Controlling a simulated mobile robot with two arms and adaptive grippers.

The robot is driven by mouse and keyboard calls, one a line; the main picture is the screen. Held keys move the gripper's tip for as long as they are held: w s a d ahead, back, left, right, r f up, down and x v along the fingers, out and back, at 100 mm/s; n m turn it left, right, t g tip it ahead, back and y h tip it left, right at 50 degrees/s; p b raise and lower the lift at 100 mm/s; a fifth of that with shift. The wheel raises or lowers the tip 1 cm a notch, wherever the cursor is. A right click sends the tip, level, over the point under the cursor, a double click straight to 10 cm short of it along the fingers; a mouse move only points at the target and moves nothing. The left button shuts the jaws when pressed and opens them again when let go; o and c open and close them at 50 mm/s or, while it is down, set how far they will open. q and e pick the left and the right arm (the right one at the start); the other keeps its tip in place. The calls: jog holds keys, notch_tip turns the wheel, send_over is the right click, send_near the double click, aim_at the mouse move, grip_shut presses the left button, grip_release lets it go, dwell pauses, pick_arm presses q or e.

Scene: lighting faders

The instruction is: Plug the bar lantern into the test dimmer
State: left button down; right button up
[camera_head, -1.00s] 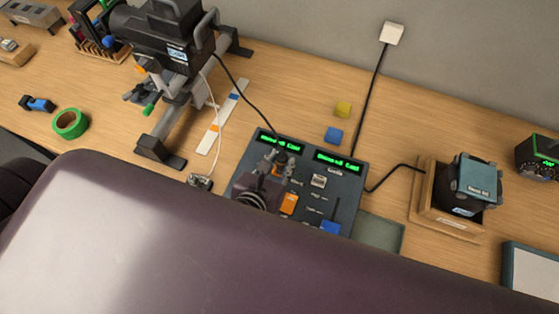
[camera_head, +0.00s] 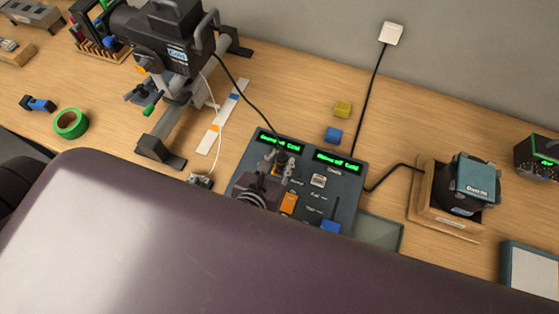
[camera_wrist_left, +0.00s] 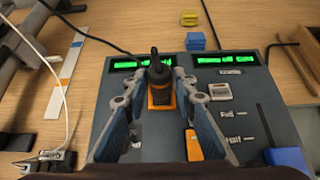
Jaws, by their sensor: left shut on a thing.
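The test dimmer (camera_head: 348,186) is a dark panel with two lit green displays. The bar lantern (camera_head: 160,38), a black lamp on a grey bar stand, is at the upper left in the head view; a black cable runs from it to the panel. My left gripper (camera_head: 279,162) is over the panel's left half, shut on a black plug (camera_wrist_left: 159,75) at the cable's end. The plug stands about upright, with an orange surface (camera_wrist_left: 161,101) around its lower part. Its lower end is hidden, so I cannot tell whether it is seated. My right gripper is not in view.
An orange switch (camera_wrist_left: 193,145) and a blue fader knob (camera_wrist_left: 287,160) are on the panel. A second lantern (camera_head: 466,181) sits in a wooden cradle at right. Yellow (camera_head: 342,109) and blue (camera_head: 333,134) blocks lie behind the panel. A white cord lies left of it.

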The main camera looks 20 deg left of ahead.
pick_arm(q)
jog(key=shift+f, duration=0.9)
dwell(0.7)
jog(key=shift+s+f, duration=0.15)
jog(key=shift+f, duration=0.2)
dwell(0.8)
jog(key=c, duration=1.5)
grip_release()
jog(key=shift+r, duration=0.1)
jog(key=shift+r, duration=0.15)
jog(key=v, duration=1.1)
jog(key=shift+s+r, duration=0.2)
jog(key=shift+s, duration=0.05)
